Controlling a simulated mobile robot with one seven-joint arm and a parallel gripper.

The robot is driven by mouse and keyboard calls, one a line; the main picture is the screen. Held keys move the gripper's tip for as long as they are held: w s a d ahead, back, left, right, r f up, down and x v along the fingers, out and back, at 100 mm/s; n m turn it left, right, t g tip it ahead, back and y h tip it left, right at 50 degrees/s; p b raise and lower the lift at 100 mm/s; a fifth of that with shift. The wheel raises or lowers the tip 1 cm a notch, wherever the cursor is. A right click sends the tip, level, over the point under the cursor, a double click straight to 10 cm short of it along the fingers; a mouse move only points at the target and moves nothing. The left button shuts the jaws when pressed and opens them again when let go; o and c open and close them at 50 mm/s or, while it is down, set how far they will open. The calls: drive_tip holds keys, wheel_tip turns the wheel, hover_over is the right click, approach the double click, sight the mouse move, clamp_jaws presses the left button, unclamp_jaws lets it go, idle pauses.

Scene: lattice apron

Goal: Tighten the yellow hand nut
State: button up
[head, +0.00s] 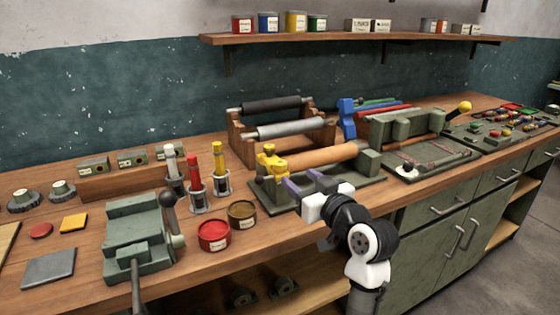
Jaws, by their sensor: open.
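The yellow hand nut (268,149) sits at the left end of a green roller fixture (273,203) on the workbench. Just below it is more yellow at the end of a wooden roller (317,157), which lies across the fixture. My gripper (297,182) is open, with purple-grey fingers in front of the roller. It is below and to the right of the nut and appears apart from it. The near side of the fixture is partly hidden by my gripper and arm. I cannot tell how tight the nut is.
Upright red, yellow and white-topped tools (219,168) stand left of the fixture. Red (214,243) and brown tins sit in front of them. A green vise (138,240) is at left. A rack with dark and silver rollers (288,130) stands behind. A green press (410,128) is to the right.

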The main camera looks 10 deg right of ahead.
sight(283, 166)
drive_tip(key=p+x, duration=0.2)
drive_tip(key=x, duration=0.7)
drive_tip(key=shift+w+a, duration=0.15)
drive_tip(key=shift+w, duration=0.25)
drive_tip(key=shift+c, duration=0.2)
drive_tip(key=c, duration=0.9)
